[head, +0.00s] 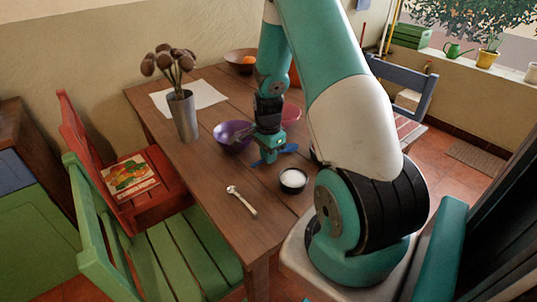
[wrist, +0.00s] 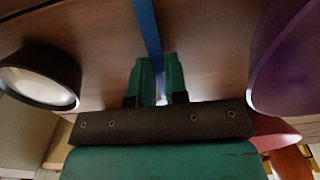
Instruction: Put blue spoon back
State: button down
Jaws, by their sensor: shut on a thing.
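The blue spoon (head: 287,149) is held by my gripper (head: 269,158) low over the wooden table in the head view. In the wrist view, the blue handle (wrist: 146,28) runs up from between the green fingers of my gripper (wrist: 159,80), which are shut on it. The spoon's far end is out of the wrist view, and the gripper hides part of it. A purple bowl (head: 232,138) stands just left of the gripper in the head view. It also shows at the right of the wrist view (wrist: 290,60).
A dark bowl of white stuff (head: 293,181) stands near the gripper. A pale spoon-like utensil (head: 241,201) lies near the front edge. A pink bowl (head: 291,113), a vase (head: 184,116) and a bowl with orange fruit (head: 241,62) stand farther back.

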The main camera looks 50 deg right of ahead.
jog(key=shift+f, duration=0.1)
jog(key=c, duration=1.1)
grip_release()
jog(key=shift+c, duration=0.2)
notch_tip(320, 180, up, 12)
jog(key=w+a+r+n, duration=0.1)
jog(key=a+r+n, duration=0.25)
jog(key=a, duration=0.25)
jog(key=w+a+r+n, duration=0.1)
jog(key=a+r+n, duration=0.1)
jog(key=a+n, duration=0.3)
jog(key=s+a+r+n+y, duration=0.2)
jog(key=s+a+r+n, duration=0.2)
jog(key=s+a+n, duration=0.5)
jog(key=s+a+r+n+y, duration=0.2)
jog(key=s+a+n, duration=0.6)
jog(key=a, duration=0.8)
notch_tip(320, 180, up, 3)
jog(key=shift+s+a+f+n, duration=0.2)
jog(key=shift+s+n, duration=0.2)
jog(key=shift+n, duration=0.85)
